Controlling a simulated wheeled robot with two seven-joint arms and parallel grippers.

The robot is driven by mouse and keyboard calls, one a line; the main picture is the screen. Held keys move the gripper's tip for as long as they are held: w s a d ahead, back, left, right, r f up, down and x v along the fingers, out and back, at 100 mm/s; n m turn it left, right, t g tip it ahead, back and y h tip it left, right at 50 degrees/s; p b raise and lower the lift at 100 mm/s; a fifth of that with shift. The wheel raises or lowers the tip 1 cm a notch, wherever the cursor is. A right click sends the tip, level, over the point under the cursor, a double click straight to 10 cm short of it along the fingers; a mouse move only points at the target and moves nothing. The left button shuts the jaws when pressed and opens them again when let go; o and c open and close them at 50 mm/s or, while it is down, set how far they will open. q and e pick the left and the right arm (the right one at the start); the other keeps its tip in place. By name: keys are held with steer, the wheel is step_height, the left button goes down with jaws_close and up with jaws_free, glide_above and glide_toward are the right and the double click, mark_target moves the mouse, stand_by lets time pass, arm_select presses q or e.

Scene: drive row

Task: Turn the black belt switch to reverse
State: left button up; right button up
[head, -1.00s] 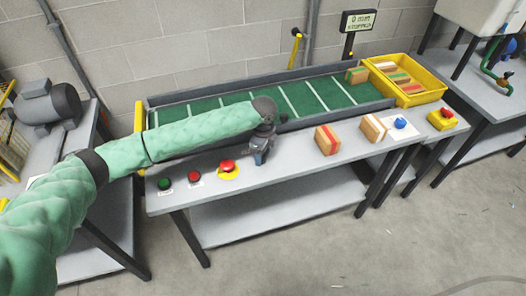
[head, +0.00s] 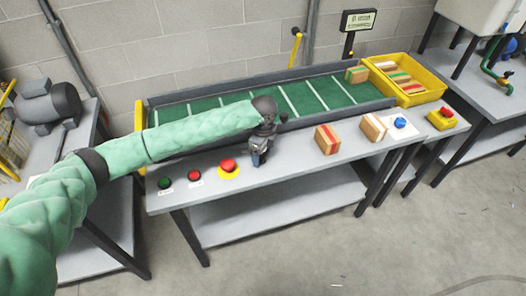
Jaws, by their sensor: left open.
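My left arm reaches in from the left across the green conveyor belt (head: 310,97). My left gripper (head: 257,161) points down at the front edge strip of the belt table, just right of the red mushroom button on its yellow plate (head: 228,167). Its jaws are open, though the fingers are small and dark here. I cannot make out the black belt switch; the gripper may be hiding it. My right gripper is not in view.
A green button (head: 165,183) and a red button (head: 194,176) sit left of the mushroom button. Boxes (head: 327,139) stand right of the gripper, near a blue button (head: 400,123). A yellow crate (head: 425,97) holds several boxes. A display (head: 358,21) stands behind the belt.

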arm_select(q)
steer(key=shift+r, duration=0.2)
step_height(320, 180, up, 7)
steer(key=shift+r+b, duration=0.2)
steer(key=shift+b, duration=1.05)
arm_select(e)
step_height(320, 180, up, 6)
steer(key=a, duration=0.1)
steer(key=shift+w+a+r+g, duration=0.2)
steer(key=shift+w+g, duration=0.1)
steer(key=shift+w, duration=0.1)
arm_select(q)
steer(key=shift+f, duration=0.1)
